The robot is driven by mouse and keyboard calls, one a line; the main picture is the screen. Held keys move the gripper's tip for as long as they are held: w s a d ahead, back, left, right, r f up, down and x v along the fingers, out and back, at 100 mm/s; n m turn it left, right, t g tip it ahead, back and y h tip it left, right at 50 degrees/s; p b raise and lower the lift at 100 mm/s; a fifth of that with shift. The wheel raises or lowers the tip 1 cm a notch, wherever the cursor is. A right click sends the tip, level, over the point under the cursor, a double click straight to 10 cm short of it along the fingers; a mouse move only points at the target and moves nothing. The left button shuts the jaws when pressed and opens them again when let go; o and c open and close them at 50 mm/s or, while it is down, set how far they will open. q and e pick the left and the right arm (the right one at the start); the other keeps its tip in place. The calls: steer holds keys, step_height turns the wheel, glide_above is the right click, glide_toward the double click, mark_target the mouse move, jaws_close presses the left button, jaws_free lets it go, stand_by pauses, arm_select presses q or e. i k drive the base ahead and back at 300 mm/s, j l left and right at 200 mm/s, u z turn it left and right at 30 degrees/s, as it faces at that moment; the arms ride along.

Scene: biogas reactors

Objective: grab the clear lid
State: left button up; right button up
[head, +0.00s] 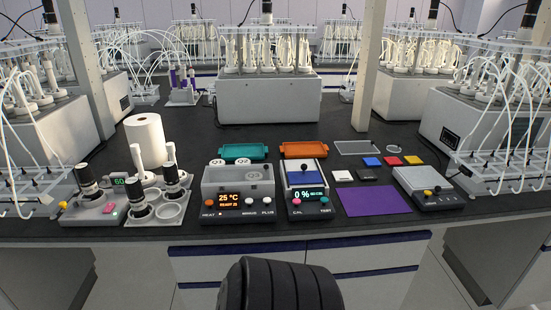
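A clear, flat rectangular piece with a thin pale outline (358,147), which looks like the clear lid, lies on the dark bench top toward the back right. It is to the right of the orange tray (304,150) and behind a row of small coloured squares. The dark bench shows through it. Neither of my grippers is in the head view, so their state is not visible.
Near the front edge stand a heater unit (238,190), a gauge unit (307,190), a purple mat (374,201) and a balance-like device (428,188). A teal tray (244,152) and paper roll (146,140) stand left. A post (368,70) rises behind the clear piece.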

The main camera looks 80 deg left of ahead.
mark_target(247, 173)
steer(key=k+u, duration=0.15)
steer(key=u, duration=2.85)
